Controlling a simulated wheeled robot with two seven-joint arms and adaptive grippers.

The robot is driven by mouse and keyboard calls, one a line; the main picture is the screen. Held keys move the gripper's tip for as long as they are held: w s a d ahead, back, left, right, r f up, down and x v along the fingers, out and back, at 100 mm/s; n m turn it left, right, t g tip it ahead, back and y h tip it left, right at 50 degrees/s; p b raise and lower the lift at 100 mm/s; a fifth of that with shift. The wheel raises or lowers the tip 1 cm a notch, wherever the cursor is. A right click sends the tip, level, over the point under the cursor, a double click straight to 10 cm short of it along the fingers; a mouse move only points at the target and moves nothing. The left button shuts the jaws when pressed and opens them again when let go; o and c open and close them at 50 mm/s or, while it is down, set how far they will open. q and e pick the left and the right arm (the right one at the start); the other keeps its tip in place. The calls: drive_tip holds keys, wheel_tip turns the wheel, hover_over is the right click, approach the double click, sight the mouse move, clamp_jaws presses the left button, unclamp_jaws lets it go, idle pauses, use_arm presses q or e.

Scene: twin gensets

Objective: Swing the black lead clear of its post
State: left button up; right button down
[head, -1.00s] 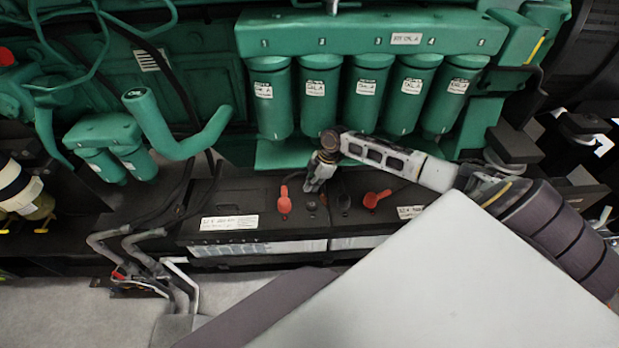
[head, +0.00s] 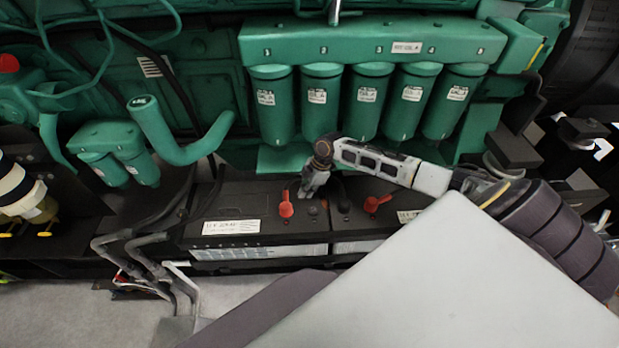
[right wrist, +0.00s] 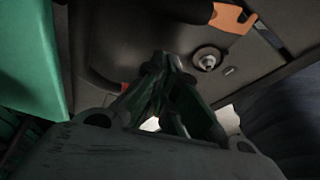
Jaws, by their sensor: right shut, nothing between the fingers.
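Black batteries (head: 262,239) lie below the green engine. A small round post (head: 313,210) stands on the top; in the right wrist view, a bare metal post (right wrist: 208,58) shows right of the fingers. A dark piece, likely the black lead (head: 343,203), is just right of my right gripper (head: 308,194); I cannot make out its whole course. That gripper points down, shut and empty, low over the battery top beside the left red terminal piece (head: 286,206). In the right wrist view its fingertips (right wrist: 168,62) meet, apart from the metal post. My left gripper is not in view.
A second red piece (head: 376,202) is to the right. Green filter canisters (head: 368,102) hang behind the batteries, close to my right wrist. Bent grey pipes (head: 150,260) stand at the left front. Open grey floor (head: 60,300) lies at the front left.

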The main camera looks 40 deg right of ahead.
drive_tip(key=shift+w+a+r+p, duration=0.15)
drive_tip(key=shift+a+r+p, duration=0.15)
drive_tip(key=shift+a, duration=0.2)
drive_tip(key=shift+d+r, duration=0.15)
drive_tip(key=shift+r, duration=0.1)
drive_tip(key=w+v, duration=0.1)
drive_tip(key=v, duration=0.8)
drive_tip(key=shift+s+b, duration=0.3)
drive_tip(key=shift+s, duration=0.15)
